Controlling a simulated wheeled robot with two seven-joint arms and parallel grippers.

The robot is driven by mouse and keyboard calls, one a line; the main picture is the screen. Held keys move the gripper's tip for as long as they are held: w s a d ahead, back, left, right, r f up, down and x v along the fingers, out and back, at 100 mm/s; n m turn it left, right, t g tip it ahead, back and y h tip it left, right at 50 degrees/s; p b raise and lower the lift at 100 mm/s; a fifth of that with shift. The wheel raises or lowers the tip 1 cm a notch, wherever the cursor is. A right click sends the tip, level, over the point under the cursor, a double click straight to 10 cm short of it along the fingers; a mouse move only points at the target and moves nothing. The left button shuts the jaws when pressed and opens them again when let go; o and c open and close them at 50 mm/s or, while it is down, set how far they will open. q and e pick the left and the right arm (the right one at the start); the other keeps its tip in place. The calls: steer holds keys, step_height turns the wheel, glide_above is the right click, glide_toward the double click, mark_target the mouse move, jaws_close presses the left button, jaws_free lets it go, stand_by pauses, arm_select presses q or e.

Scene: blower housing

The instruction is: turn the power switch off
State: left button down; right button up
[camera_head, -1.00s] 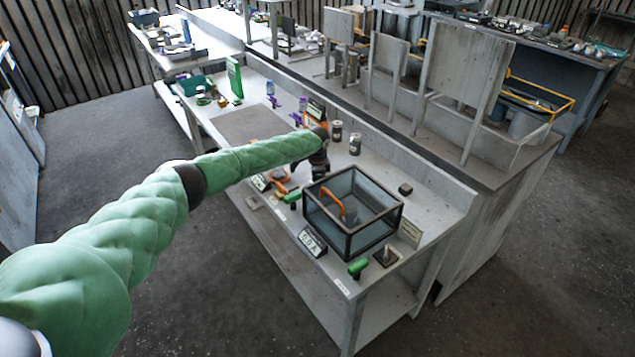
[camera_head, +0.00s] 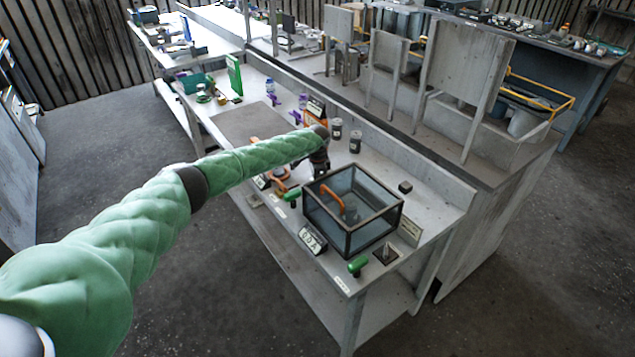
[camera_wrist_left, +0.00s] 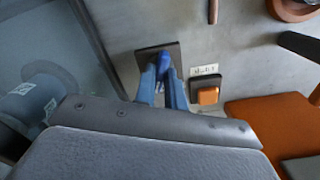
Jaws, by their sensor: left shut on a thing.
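My left gripper (camera_wrist_left: 162,92) points down at the bench in the left wrist view, its two blue fingers close around a small blue lever (camera_wrist_left: 163,60). The lever stands on a dark square plate (camera_wrist_left: 145,54), and the fingers hide part of it. I take this lever to be the power switch, but no label on it can be read. In the head view the left gripper (camera_head: 319,171) is low over the bench, just behind the glass box, and the lever is hidden there. My right gripper is in neither view.
A dark-framed glass box (camera_head: 372,235) stands close in front of the gripper; its wall shows at the left of the wrist view. An orange button (camera_wrist_left: 208,96) with a small label sits right of the lever. Green handles (camera_head: 357,266) and dark jars (camera_head: 355,143) are nearby.

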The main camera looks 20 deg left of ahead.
arm_select(q)
steer(key=n, duration=0.2)
steer(key=shift+r+n, duration=0.1)
steer(key=shift+n, duration=0.2)
steer(key=n+p, duration=0.2)
steer(key=n, duration=0.3)
steer(key=shift+n+p, duration=0.5)
steer(key=shift+n, duration=1)
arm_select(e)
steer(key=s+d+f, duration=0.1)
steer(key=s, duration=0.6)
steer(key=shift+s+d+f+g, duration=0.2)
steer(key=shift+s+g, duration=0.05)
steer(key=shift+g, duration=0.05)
arm_select(q)
steer(key=shift+w+n, duration=0.1)
steer(key=shift+n, duration=0.2)
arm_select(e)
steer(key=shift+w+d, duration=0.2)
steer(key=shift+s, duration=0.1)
